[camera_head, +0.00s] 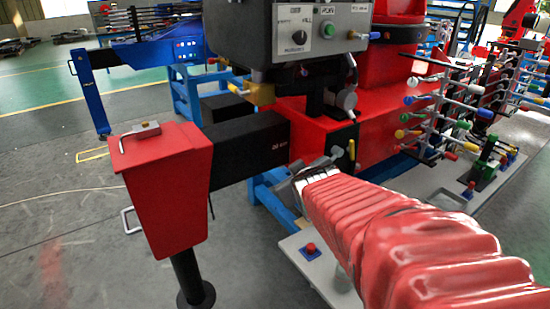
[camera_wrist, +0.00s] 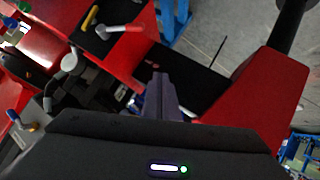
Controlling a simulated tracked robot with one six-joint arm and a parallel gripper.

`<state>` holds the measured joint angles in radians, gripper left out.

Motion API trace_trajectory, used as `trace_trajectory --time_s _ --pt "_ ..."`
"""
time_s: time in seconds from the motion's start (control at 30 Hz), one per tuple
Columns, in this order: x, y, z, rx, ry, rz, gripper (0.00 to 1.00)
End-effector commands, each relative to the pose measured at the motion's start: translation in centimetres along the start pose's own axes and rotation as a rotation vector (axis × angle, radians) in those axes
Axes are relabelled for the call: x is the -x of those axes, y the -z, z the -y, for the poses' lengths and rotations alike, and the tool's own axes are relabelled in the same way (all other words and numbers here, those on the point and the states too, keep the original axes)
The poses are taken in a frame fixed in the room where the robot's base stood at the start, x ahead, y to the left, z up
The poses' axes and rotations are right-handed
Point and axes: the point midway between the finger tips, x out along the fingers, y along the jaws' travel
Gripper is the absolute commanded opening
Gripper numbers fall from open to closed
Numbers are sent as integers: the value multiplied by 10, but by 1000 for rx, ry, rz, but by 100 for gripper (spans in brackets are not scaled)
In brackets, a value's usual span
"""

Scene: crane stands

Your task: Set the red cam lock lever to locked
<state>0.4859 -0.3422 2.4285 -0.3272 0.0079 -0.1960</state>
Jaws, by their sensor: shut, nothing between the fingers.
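In the wrist view a lever with a grey shank and a reddish end (camera_wrist: 134,28) sits on a black plate (camera_wrist: 98,42) on the red machine body. I take it for the red cam lock lever, but its locked or unlocked marking cannot be read. A yellow lever (camera_wrist: 90,18) is beside it on the same plate, and also shows in the head view (camera_head: 351,150). My gripper (camera_wrist: 161,84) is shut and empty, below and right of the plate in the wrist view, apart from the lever. In the head view my gripper (camera_head: 318,164) partly covers the plate area.
A black beam (camera_head: 248,150) runs to a red outrigger housing (camera_head: 170,180) with a metal leg at left. A grey control box (camera_head: 290,35) hangs above. A rack of coloured-tipped levers (camera_head: 440,115) stands at right. A light panel with a red button (camera_head: 310,249) lies below.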

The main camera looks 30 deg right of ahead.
Motion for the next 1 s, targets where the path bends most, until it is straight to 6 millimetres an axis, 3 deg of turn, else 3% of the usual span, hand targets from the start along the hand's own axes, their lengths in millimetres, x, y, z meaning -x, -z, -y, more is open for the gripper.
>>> trace_trajectory --time_s 0.2,0.5,0.73,1.0 --pt "-40 -6 -44 81 -34 -120 0" --pt "-72 -30 -81 175 -3 -299 0" --pt "-75 -63 -94 196 69 -448 0" --pt "-58 -98 -99 168 152 -612 0"
